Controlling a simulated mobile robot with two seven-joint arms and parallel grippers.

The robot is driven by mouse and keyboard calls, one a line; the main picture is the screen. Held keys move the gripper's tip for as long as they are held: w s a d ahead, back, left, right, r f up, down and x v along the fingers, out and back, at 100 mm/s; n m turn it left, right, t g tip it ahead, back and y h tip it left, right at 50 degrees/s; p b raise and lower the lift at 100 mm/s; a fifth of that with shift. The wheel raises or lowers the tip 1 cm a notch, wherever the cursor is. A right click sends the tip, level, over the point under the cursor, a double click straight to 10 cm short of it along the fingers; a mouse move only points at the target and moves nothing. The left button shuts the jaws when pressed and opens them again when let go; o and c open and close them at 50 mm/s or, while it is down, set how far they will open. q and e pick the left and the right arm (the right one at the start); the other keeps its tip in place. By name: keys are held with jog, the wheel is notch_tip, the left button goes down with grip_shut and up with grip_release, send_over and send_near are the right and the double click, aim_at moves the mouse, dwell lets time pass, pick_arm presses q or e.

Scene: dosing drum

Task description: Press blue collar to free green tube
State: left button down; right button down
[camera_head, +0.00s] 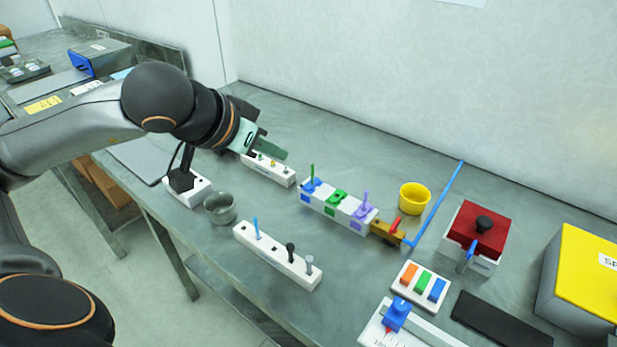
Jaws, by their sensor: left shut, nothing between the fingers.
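A white block (325,210) on the metal bench carries a blue, a green and a purple collar in a row. The blue collar (311,187) is at its left end, and a thin green tube (312,171) stands upright in it. The green collar (337,197) is in the middle; the purple collar (362,211) holds a purple tube. My left gripper (281,152) is shut and empty, up and to the left of the blue collar, apart from it. It partly covers a white rack (283,177) behind it. My right gripper is not in view.
A yellow cup (414,197) and a blue strip (440,200) lie right of the block. A white rack with several pegs (275,259) and a grey bowl (220,207) are in front. A red-topped box (478,232) stands at the right. The bench between racks and block is clear.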

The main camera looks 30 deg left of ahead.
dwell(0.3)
pick_arm(q)
send_over(311, 183)
jog(key=s, duration=0.3)
notch_tip(311, 183, down, 7)
jog(key=shift+f+b, duration=0.1)
jog(key=shift+b, duration=0.25)
notch_tip(311, 183, down, 3)
jog(key=shift+w+a+r+b, duration=0.1)
jog(key=shift+r+b, duration=0.05)
jog(key=shift+b, duration=0.75)
jog(key=shift+f, duration=0.35)
jog(key=shift+f+b, duration=0.3)
jog(key=shift+b, duration=0.1)
